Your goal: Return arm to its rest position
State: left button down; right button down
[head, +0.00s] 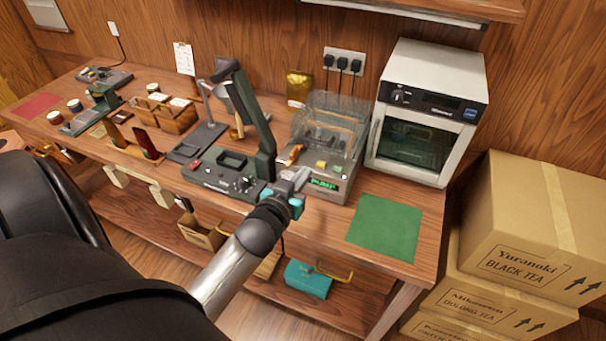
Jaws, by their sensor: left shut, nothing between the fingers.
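My left gripper (298,180) is at the front edge of the wooden workbench, at the end of my arm that comes in from the lower left. It is shut and holds nothing. It is just in front of the vacuum machine (340,187) with the clear lid and the green "PUMP" display, and right of the dark press (262,160). I cannot tell whether it touches either. My right gripper is not in view.
A green mat (385,227) lies clear on the bench's right end. A white oven (428,112) stands behind it. Stacked cardboard boxes (540,215) stand at the right. A teal box (307,279) sits on the lower shelf. Small tools and wooden boxes (165,112) crowd the left side.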

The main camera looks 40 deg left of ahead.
pick_arm(q)
jog(key=shift+d, duration=0.1)
dwell(0.7)
jog(key=s+d+f+m+g+h, duration=0.2)
jog(key=s+d+g, duration=0.45)
jog(key=s, duration=0.45)
jog(key=s+d+f+m+g+h, duration=0.25)
jog(key=s+d+g, duration=0.25)
jog(key=s+d, duration=0.4)
jog(key=s+a+f+g+b, duration=0.15)
jog(key=f+b, duration=0.25)
jog(key=f, duration=1.1)
jog(key=s+f+b, duration=0.2)
jog(key=f+b, duration=0.2)
jog(key=f, duration=1.1)
jog(key=s+a+f+b, duration=0.1)
jog(key=s+f+b, duration=0.2)
jog(key=s+f, duration=0.4)
jog(key=s+a+f+g+y+b, duration=0.1)
jog(key=s+f+b, duration=0.3)
jog(key=s+f, duration=0.4)
jog(key=shift+a+f+b, duration=0.2)
jog(key=shift+f+b, duration=0.1)
jog(key=shift+f, duration=2.75)
